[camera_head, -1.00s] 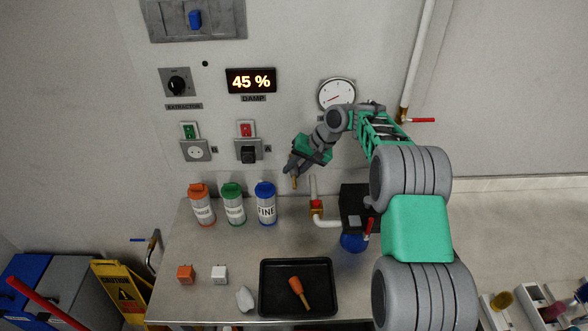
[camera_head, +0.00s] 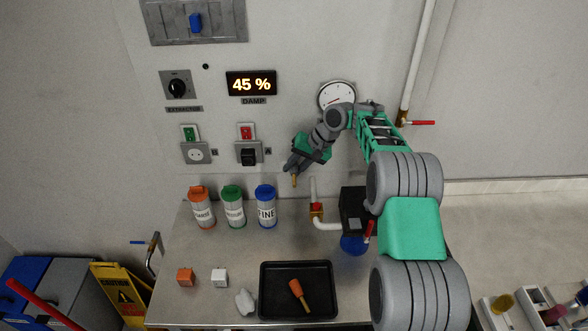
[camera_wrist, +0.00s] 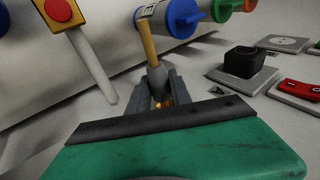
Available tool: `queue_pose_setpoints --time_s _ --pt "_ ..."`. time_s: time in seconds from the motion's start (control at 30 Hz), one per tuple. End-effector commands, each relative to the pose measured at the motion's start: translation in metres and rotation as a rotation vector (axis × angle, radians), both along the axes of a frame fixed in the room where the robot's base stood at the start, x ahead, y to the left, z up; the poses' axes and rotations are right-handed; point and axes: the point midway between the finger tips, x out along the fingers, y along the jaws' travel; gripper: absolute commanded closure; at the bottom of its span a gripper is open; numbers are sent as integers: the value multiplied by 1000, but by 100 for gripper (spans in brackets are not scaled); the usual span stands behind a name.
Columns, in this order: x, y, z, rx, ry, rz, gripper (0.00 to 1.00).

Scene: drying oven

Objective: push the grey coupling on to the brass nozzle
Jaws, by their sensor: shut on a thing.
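My gripper (camera_head: 291,168) is in front of the wall, above the back of the bench, left of an upright pale pipe. The fingers partly hide the grip.
The pale pipe (camera_head: 313,188) stands close right of my gripper, with a red-and-yellow valve (camera_head: 317,209). Orange, green and blue-lidded canisters (camera_head: 266,208) stand left. The bench middle (camera_head: 245,247) is clear.

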Motion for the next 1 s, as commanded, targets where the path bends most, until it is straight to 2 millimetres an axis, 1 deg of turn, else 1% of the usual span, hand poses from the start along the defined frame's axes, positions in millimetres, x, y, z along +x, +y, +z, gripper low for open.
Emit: queue_pose_setpoints --time_s 0.47,1.0 --pt "11 0 1 1 -2 0 100" --pt "-8 0 -1 0 -1 -1 100"
